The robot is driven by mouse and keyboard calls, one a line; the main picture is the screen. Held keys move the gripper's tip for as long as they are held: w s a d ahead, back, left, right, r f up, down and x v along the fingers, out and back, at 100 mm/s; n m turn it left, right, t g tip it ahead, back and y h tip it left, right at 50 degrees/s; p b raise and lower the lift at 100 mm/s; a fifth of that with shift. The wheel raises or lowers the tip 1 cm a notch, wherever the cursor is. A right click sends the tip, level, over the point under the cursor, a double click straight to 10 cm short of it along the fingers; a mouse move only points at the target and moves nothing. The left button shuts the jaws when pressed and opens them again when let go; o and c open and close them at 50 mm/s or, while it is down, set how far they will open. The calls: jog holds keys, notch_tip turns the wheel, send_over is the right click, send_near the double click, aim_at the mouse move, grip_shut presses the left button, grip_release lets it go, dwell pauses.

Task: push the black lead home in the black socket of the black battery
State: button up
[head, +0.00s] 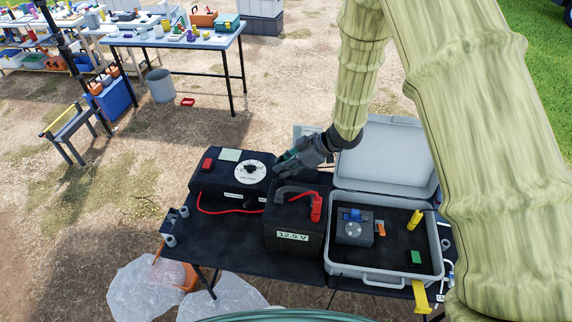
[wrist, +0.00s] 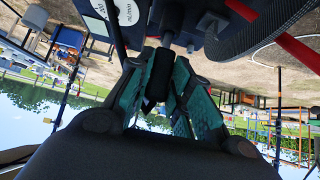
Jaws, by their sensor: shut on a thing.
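The black battery (head: 292,228), labelled 12.5 V, stands on the dark table with a handle on top and a red lead plugged in at its right. My gripper (head: 288,158) is above and behind the battery's left side, beside the dial box. In the wrist view my gripper (wrist: 160,62) is shut on the black lead's plug (wrist: 159,76), held between the teal pads.
A black box with a dial (head: 230,178) stands left of the battery, joined by a red cable (head: 222,211). An open grey case (head: 385,275) with instruments stands at the right. The battery's handle (wrist: 268,28) is close to my gripper.

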jog(key=shift+f+b, duration=0.35)
jog(key=shift+f, duration=0.65)
jog(key=o, duration=1)
jog(key=shift+r, duration=0.1)
jog(key=v, duration=1.2)
jog(key=shift+d, duration=0.1)
